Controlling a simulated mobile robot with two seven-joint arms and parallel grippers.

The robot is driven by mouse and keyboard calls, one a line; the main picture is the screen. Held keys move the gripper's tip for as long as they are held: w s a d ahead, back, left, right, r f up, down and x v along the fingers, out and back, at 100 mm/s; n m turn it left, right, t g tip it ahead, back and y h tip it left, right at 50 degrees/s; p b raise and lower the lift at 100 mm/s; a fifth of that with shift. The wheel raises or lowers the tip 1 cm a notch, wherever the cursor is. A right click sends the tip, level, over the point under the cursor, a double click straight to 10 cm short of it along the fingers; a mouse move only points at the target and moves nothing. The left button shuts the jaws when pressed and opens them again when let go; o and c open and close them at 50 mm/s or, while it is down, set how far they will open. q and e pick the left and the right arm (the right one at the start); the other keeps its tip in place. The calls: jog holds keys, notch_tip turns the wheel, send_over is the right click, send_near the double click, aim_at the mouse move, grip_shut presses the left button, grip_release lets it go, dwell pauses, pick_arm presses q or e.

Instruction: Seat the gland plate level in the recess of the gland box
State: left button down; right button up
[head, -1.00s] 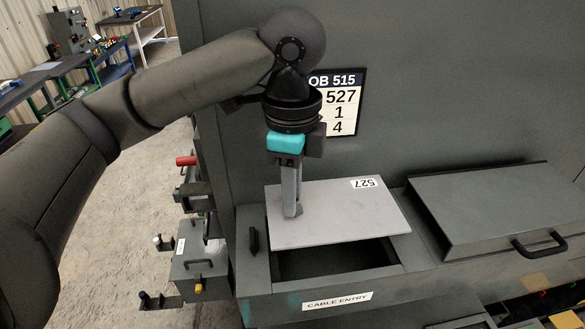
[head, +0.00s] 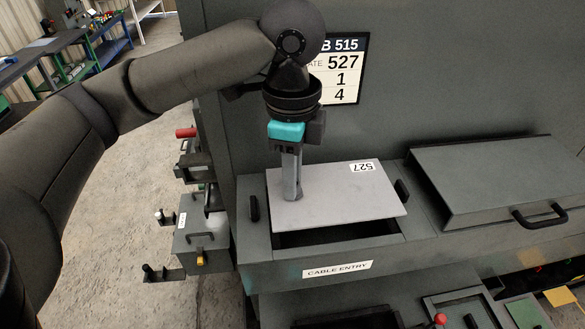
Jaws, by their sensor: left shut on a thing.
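The gland plate (head: 335,198) is a flat light-grey sheet with a 527 label at its far right corner. My left gripper (head: 292,192) is shut on it near its left side. The gland box (head: 300,268), marked CABLE ENTRY, lies under the plate. Its dark recess (head: 330,236) shows as a strip along the front, below the plate's near edge. The plate covers the rear of the opening and appears above or on its rim; its exact height and contact are hard to tell. My right gripper is out of view.
A black handle (head: 254,208) stands left of the opening and another (head: 402,189) at its right. A closed sloped lid (head: 490,185) is further right. A sign (head: 343,70) is on the wall behind. Trays and small parts lie below the box.

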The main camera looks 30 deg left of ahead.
pick_arm(q)
jog(key=shift+f+b, duration=0.55)
jog(key=shift+f, duration=1.6)
jog(key=c, duration=0.7)
grip_release()
notch_tip(320, 180, up, 15)
jog(key=shift+r+p, duration=0.1)
jog(key=shift+p, duration=0.8)
